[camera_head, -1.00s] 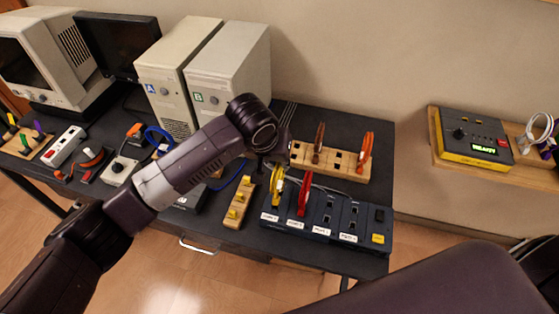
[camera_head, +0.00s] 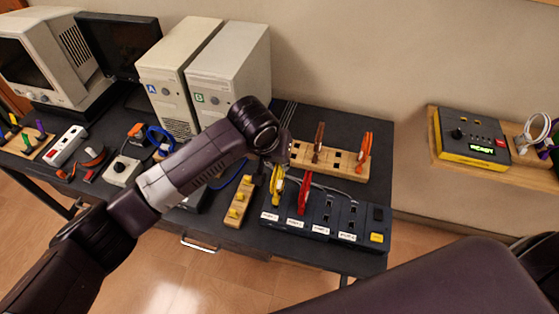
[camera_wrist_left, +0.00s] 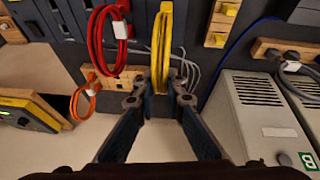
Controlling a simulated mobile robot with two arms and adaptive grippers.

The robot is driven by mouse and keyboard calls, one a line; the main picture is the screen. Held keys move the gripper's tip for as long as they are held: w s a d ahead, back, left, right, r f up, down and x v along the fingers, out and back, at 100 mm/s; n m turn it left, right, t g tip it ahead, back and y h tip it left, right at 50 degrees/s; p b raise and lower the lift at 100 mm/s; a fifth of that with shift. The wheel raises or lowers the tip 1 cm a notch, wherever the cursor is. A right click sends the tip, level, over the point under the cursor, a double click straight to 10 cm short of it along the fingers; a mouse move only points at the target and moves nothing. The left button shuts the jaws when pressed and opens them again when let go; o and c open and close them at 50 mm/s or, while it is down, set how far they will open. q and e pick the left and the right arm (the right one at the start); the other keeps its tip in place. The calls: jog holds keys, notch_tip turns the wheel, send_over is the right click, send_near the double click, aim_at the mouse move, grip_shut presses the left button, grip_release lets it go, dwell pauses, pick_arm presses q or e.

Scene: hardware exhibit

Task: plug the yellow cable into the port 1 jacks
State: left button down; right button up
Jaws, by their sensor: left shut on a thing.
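The yellow cable (camera_head: 278,184) is a looped coil standing over the left end of the dark jack panel (camera_head: 334,213). In the left wrist view, the yellow cable (camera_wrist_left: 163,42) rises straight ahead between my fingertips. My left gripper (camera_wrist_left: 160,92) is shut on it; in the head view, the left gripper (camera_head: 275,163) is partly hidden behind my wrist. The panel has white labels along its front, too small to read surely. I cannot tell whether the yellow plugs are in jacks. My right gripper is not in view.
A red cable (camera_head: 304,192) stands on the panel just right of the yellow one. Behind is a wooden rack (camera_head: 335,172) with brown and orange cables. A wooden block with yellow pieces (camera_head: 238,203) lies to the left. Two computer towers (camera_head: 228,75) stand behind my arm.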

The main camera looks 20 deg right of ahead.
pick_arm(q)
jog(key=shift+f, duration=0.4)
dwell(0.7)
jog(key=shift+r+p, duration=0.1)
jog(key=shift+p, duration=0.5)
jog(key=shift+f, duration=0.45)
dwell(0.8)
jog(key=shift+p, duration=0.6)
jog(key=shift+f, duration=0.3)
dwell(0.6)
jog(key=c, duration=1.3)
grip_release()
jog(key=shift+o, duration=0.2)
jog(key=shift+r+p, duration=0.1)
jog(key=shift+p, duration=0.2)
